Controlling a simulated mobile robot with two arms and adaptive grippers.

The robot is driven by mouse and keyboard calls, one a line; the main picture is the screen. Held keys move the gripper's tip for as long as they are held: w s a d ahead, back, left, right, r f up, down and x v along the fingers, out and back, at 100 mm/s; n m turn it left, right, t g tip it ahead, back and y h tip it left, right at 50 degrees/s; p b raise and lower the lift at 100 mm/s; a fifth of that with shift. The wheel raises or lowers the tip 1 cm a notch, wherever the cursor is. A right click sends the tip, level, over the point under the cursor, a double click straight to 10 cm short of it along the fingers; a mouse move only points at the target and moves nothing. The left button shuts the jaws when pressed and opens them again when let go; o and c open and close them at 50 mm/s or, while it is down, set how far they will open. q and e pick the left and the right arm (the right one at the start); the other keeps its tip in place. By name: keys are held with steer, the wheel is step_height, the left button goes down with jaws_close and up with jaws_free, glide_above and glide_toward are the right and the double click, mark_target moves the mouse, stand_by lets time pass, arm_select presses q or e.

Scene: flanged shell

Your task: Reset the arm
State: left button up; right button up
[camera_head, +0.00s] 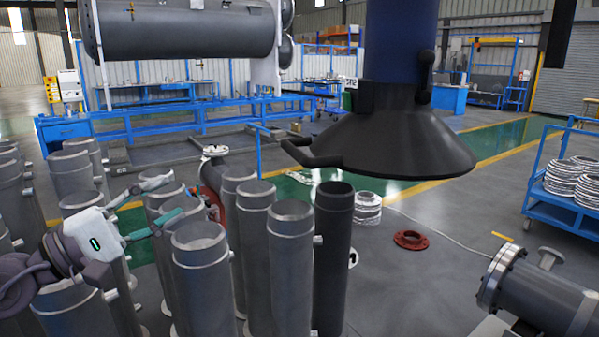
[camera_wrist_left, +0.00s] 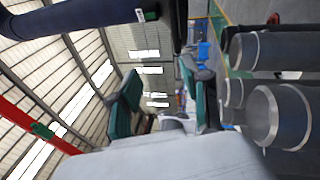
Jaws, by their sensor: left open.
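My left gripper (camera_head: 178,201) comes in from the left in the head view, above and among the upright grey pipes (camera_head: 199,262). Its two fingers are spread apart with nothing between them. In the left wrist view, the green-padded fingers (camera_wrist_left: 165,105) also stand apart and empty. Grey pipe ends (camera_wrist_left: 280,116) show close by at the right of that view. The right gripper does not show in either view.
A dark hood (camera_head: 400,140) hangs from above. A flanged grey shell (camera_head: 540,290) lies at the lower right. A red ring (camera_head: 410,240) is on the floor. A blue cart (camera_head: 565,200) holds coils at right. Open floor lies in the middle right.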

arm_select(q)
steer(key=s+a+f+m+t+y, duration=0.15)
steer(key=a+f+m+y, duration=0.25)
steer(key=f+m+y, duration=0.7)
steer(key=s+a+f+m+t+y, duration=0.15)
steer(key=a+f+m+y, duration=0.25)
steer(key=f+m+y, duration=0.7)
steer(key=s+d+f+n+g+h, duration=0.2)
steer(key=s+f+n+g+h, duration=0.15)
steer(key=s+f, duration=0.45)
steer(key=s+d+f+n+g+h, duration=0.2)
steer(key=s+f+g, duration=0.25)
steer(key=f, duration=0.65)
steer(key=s+d+f+n+g+h, duration=0.2)
steer(key=s+d+f+n+g, duration=0.25)
steer(key=s, duration=0.55)
step_height(320, 180, down, 24)
steer(key=s+g+p, duration=0.2)
steer(key=p, duration=0.2)
steer(key=s+a+f+g+p, duration=0.1)
steer(key=s+a+f+p, duration=0.1)
steer(key=s+f, duration=1.1)
steer(key=s, duration=0.3)
steer(key=shift+a+m, duration=0.25)
steer(key=shift+m, duration=0.15)
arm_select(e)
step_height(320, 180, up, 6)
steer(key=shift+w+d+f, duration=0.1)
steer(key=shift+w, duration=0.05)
